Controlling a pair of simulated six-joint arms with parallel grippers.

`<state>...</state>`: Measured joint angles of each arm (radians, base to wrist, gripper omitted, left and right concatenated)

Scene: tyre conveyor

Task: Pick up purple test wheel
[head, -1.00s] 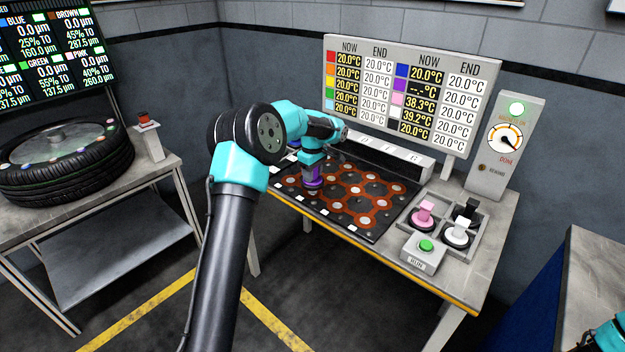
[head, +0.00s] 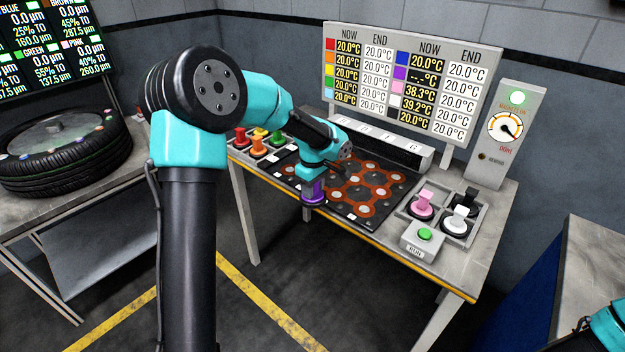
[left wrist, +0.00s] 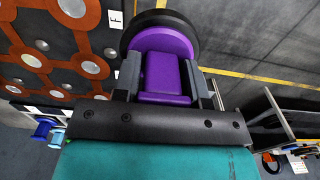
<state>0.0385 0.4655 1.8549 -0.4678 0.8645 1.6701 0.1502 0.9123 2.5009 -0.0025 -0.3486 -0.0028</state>
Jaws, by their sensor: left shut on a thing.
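The purple test wheel (head: 314,193) is held in my left gripper (head: 316,180) at the front left edge of the dark board with orange hexagon tracks. In the left wrist view the purple body (left wrist: 165,72) sits between the two grey fingers (left wrist: 163,80), with a dark round rim at its far end. The floor shows beyond it there, so it hangs at or past the table's front edge. Only a teal part of my right arm shows at the lower right corner; its gripper fingers are not visible.
The board (head: 345,210) lies on the table. A tray (head: 466,243) with pink, white and black wheels stands right, beside a green-button box (head: 421,243). Red, yellow, orange and green wheels (head: 258,143) sit left. A temperature panel (head: 410,80) stands behind.

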